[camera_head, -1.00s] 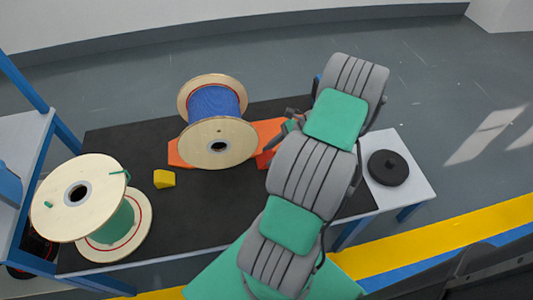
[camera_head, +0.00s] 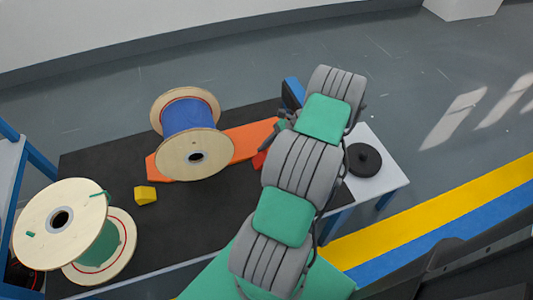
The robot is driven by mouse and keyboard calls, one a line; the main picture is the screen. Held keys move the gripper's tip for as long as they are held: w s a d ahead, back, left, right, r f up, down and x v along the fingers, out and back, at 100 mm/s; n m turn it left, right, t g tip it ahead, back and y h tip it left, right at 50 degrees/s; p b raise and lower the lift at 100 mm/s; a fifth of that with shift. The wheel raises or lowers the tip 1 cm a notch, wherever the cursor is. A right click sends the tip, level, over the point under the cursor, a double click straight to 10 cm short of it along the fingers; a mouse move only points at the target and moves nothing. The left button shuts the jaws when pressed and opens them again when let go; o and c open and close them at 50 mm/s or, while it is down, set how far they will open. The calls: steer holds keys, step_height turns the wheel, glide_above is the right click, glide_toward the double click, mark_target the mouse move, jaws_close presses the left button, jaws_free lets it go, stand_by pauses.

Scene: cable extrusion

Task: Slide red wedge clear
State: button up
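The red wedge (camera_head: 259,160) lies on the black table top (camera_head: 220,208), close to the right side of the blue-cable spool (camera_head: 190,115). My arm hides part of the wedge. The spool lies on its side on an orange piece (camera_head: 250,138). A yellow wedge (camera_head: 145,195) lies on the table to the left of the spool. My gripper (camera_head: 283,122) is at the far end of my arm, near the right end of the orange piece and above the wedge in the picture. Its fingers are mostly hidden, so I cannot tell whether it is open.
A green-cable spool (camera_head: 98,245) stands tilted at the table's left front. A black round knob-like part (camera_head: 363,160) sits on a white side surface (camera_head: 385,182) at the right. The table's middle front is clear.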

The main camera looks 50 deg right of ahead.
steer(key=o, duration=0.4)
steer(key=shift+o, duration=0.2)
steer(key=shift+r, duration=0.3)
step_height(320, 180, up, 3)
steer(key=shift+r+p, duration=0.1)
steer(key=shift+p, duration=0.55)
steer(key=s+a+r+p, duration=0.3)
steer(key=s+a+r, duration=0.6)
steer(key=s, duration=0.1)
steer(key=shift+a, duration=0.35)
steer(key=shift+s+r, duration=0.1)
steer(key=shift+r, duration=0.05)
